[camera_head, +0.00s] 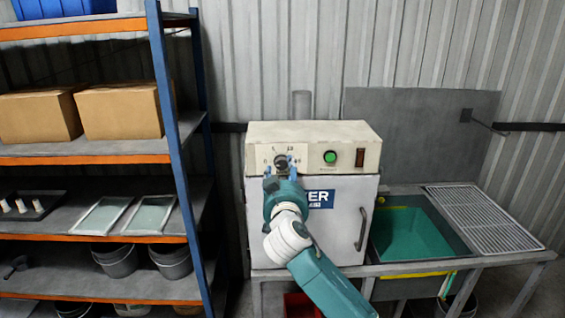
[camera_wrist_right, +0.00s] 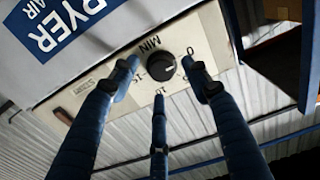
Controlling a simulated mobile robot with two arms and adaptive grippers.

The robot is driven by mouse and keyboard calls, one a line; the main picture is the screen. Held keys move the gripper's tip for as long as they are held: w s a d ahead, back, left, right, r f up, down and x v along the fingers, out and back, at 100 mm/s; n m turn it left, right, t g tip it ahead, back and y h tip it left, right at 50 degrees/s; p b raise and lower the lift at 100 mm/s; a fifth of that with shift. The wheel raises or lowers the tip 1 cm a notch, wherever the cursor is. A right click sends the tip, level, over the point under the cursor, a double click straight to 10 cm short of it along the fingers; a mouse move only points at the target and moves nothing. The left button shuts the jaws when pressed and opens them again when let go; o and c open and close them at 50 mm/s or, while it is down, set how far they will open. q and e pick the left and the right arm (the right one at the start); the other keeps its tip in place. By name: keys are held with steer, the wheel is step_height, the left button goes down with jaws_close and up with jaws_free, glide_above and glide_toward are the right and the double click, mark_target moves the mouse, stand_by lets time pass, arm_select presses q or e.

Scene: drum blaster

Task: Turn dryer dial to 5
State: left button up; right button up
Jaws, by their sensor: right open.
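The dryer (camera_head: 310,133) is a pale box with a dark round dial (camera_head: 281,162) at the left of its front panel. The dial also shows in the right wrist view (camera_wrist_right: 161,67), with "0", "10" and "MIN" printed around it. A small white mark shows on the dial, but I cannot tell exactly which number it points to. My right gripper (camera_head: 280,168) is open in front of the dial. In the right wrist view, its blue fingers (camera_wrist_right: 161,74) are spread around the dial, with clear gaps; contact is not visible. My left gripper is out of view.
A green button (camera_head: 330,157) and a dark switch (camera_head: 360,157) sit right of the dial. The dryer door has a handle (camera_head: 361,229). A sink (camera_head: 412,236) stands at right, and a shelf rack (camera_head: 172,150) with boxes stands close at left.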

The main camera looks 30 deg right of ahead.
steer(key=shift+x, duration=1.1)
steer(key=shift+a, duration=0.1)
steer(key=c, duration=1.1)
steer(key=shift+a+f+m+b, duration=0.1)
steer(key=shift+f+m+b, duration=0.3)
steer(key=shift+b, duration=0.15)
steer(key=shift+c, duration=0.2)
steer(key=m+b, duration=0.3)
steer(key=b, duration=0.2)
steer(key=shift+f+m, duration=0.1)
steer(key=shift+m, duration=0.3)
steer(key=m+b, duration=0.2)
steer(key=m, duration=0.1)
steer(key=shift+w+b, duration=0.1)
steer(key=shift+b, duration=0.3)
steer(key=shift+m+b, duration=0.65)
steer(key=shift+m, duration=1.25)
steer(key=shift+r, duration=0.2)
